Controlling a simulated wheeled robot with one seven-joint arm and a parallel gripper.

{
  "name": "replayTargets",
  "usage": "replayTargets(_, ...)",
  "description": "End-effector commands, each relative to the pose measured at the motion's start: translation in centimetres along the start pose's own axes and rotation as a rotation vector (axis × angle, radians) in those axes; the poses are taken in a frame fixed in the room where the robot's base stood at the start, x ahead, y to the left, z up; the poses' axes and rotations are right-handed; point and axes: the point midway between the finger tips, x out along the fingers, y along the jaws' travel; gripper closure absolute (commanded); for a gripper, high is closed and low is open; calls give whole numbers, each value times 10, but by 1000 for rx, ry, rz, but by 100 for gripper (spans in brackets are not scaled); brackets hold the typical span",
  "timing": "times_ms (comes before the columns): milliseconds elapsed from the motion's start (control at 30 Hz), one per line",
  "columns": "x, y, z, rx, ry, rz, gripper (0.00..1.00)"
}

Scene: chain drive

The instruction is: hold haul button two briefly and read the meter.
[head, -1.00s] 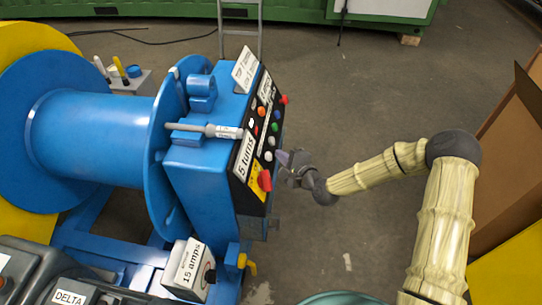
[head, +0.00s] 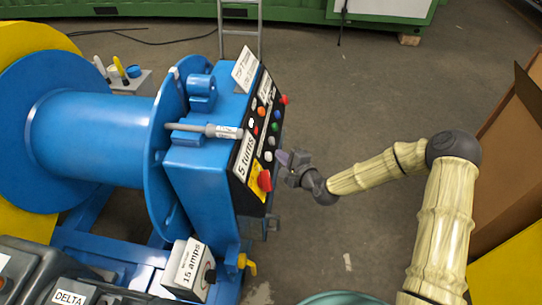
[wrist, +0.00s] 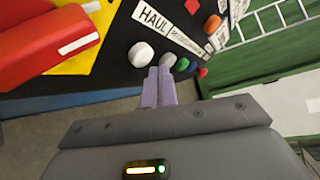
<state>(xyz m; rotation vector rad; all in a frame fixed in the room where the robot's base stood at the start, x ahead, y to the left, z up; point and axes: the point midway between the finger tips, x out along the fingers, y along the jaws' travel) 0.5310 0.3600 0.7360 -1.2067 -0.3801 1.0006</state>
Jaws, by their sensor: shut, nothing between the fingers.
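The black button panel (head: 258,140) is on the side of the blue winch box. In the wrist view, a row of buttons runs from beside the HAUL label (wrist: 152,18): a white button (wrist: 141,53), a grey button (wrist: 168,60), then a green one (wrist: 181,65) and a blue one (wrist: 193,67). My gripper (wrist: 160,71) is shut and empty, its fingertips pointing at the panel by the grey button. I cannot tell whether they touch it. In the head view my gripper (head: 283,157) is close to the panel's right side. The meter's reading is not legible.
A large red switch (head: 264,180) sits on yellow below the buttons. A box labelled "15 amps" (head: 188,266) with a partly seen dial stands below. The blue drum (head: 90,137) is left. A cardboard box (head: 520,150) is right.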

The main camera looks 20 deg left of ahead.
Motion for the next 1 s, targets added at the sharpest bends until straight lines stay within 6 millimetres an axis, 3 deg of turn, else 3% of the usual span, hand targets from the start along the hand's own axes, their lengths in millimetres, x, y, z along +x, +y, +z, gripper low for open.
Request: replayTargets(1000, 8, 6, 6, 0, 0, 0, 100)
